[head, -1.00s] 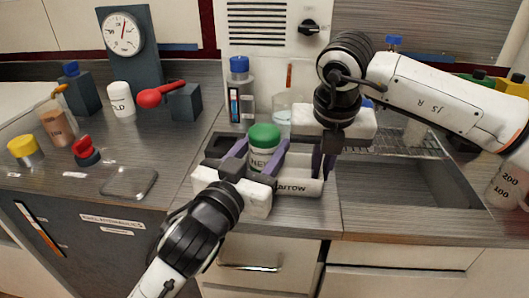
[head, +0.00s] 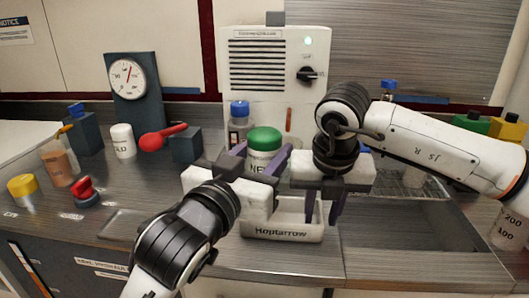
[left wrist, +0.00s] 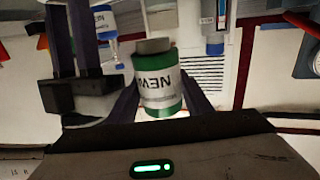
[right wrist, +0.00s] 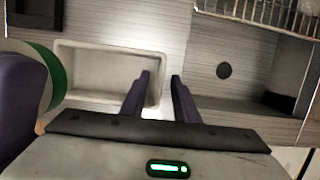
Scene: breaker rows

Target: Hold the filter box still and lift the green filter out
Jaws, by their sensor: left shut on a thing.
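The green filter, a white jar labelled NEW with a green lid (head: 264,140), is held above the filter box by my left gripper (head: 263,160). The left wrist view shows the filter (left wrist: 157,85) between the fingers. The filter box (head: 282,232) is a white open tray with a dark name on its front, on the counter edge. It looks empty in the right wrist view (right wrist: 105,75). My right gripper (head: 323,205) is open, its fingers apart on either side of the box's right wall, without visible contact.
A sink (head: 400,225) lies right of the box. Behind are a blue-capped bottle (head: 239,125) and a panel with a knob (head: 265,70). At left are a white jar (head: 123,140), a red lever (head: 155,141), a gauge (head: 128,77) and a red button (head: 84,190).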

